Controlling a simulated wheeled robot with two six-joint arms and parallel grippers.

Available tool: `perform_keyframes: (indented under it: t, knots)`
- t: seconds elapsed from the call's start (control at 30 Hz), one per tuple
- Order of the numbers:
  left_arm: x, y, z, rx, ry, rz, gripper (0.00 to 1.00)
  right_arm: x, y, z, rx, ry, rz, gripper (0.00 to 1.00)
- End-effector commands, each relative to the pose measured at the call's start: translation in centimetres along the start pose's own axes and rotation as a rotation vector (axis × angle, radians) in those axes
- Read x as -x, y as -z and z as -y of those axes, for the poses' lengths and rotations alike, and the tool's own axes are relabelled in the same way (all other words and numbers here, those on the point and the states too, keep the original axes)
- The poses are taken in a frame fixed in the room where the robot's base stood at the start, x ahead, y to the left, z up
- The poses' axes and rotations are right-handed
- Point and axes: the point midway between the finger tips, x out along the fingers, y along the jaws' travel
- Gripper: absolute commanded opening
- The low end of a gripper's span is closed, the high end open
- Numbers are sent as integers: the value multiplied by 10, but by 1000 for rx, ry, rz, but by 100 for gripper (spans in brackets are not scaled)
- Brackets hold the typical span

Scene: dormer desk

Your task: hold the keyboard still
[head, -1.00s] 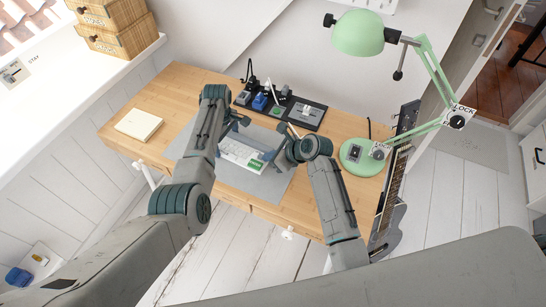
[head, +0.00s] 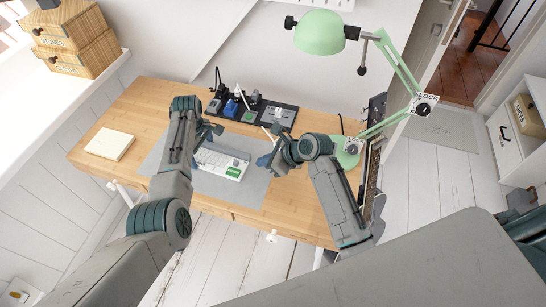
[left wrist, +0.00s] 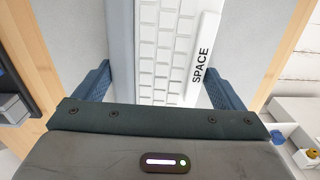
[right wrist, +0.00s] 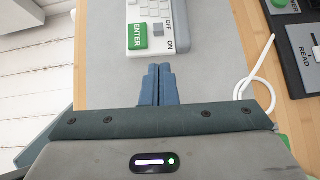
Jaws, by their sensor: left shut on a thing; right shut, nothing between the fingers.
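The white keyboard (head: 215,160) lies on the grey desk mat (head: 250,188), its green ENTER key at the right end. In the left wrist view, the keys and SPACE bar (left wrist: 201,60) run between my left gripper's blue fingers. My left gripper (left wrist: 160,88) is shut on the keyboard across its width, near the left end. My right gripper (right wrist: 158,85) is shut and empty, fingertips together over the mat, just short of the keyboard's ENTER end (right wrist: 140,38). An ON/OFF switch shows beside that key. In the head view my left arm hides part of the keyboard.
A black tray (head: 268,118) with small devices stands behind the mat. A green lamp (head: 322,32) stands at the right, and a white cable (right wrist: 262,75) lies near my right gripper. A notepad (head: 110,144) lies at the left. The mat's front is clear.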

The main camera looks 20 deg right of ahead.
Motion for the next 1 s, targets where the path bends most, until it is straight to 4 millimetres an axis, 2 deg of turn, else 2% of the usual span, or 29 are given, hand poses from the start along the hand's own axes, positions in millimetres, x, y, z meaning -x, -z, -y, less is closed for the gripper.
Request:
perform_keyframes:
  t: [0.1, 0.23, 0.6, 0.63, 0.67, 1.0]
  knots:
    - [0, 2, 0, 2, 0, -3, 55, 22, 1, 0, 3, 2, -2, 0]
    - [0, 2, 1, 2, 0, -5, 55, 37, 1, 0, 1, 1, -1, 0]
    - [0, 4, 1, 2, 0, -8, 55, 45, 0, 0, 0, -1, -1, 0]
    - [0, 4, 1, 3, 0, -8, 92, 45, 0, 0, 0, -1, -1, 0]
    - [0, 4, 1, 3, 0, -8, 98, 45, 0, 0, 0, -1, -1, 0]
    - [7, 3, 0, 3, -2, -7, 100, 45, 0, 0, 0, 0, 0, 0]
